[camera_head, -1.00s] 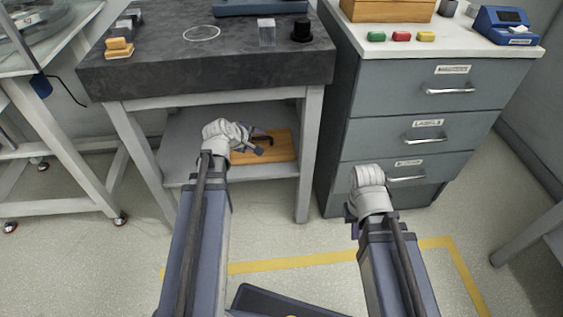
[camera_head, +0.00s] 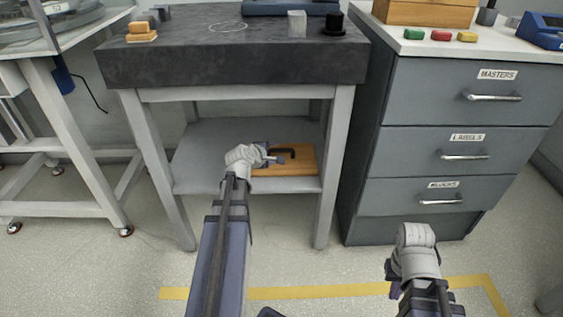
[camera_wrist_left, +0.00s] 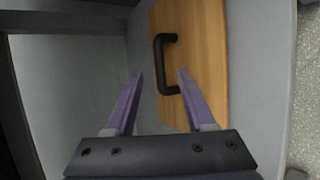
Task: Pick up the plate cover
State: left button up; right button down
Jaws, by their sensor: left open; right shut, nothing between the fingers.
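The plate cover, a flat wooden board (camera_head: 300,164) with a black bar handle (camera_head: 297,151), lies on the lower shelf under the dark-topped table. In the left wrist view the board (camera_wrist_left: 207,60) shows with its black handle (camera_wrist_left: 160,65) just beyond my fingertips. My left gripper (camera_head: 278,160) is open and empty at the board's left part; in the wrist view the handle lies ahead between its two purple fingers (camera_wrist_left: 160,74). I cannot tell whether a finger touches the board. My right gripper (camera_head: 391,279) is shut and empty, low in front of the drawers and mostly hidden by its wrist.
The grey shelf (camera_head: 200,175) lies between the table's legs, below the dark stone top (camera_head: 230,60). A grey drawer cabinet (camera_head: 440,140) stands to the right. A white-framed stand (camera_head: 75,150) is at the left. Open floor with a yellow line lies in front.

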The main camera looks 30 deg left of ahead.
aim_at(282, 150)
pick_arm(q)
jog(key=shift+b+x, duration=1.3)
jog(key=shift+x, duration=1.45)
jog(key=shift+d, duration=0.15)
jog(key=shift+c, duration=0.3)
grip_shut()
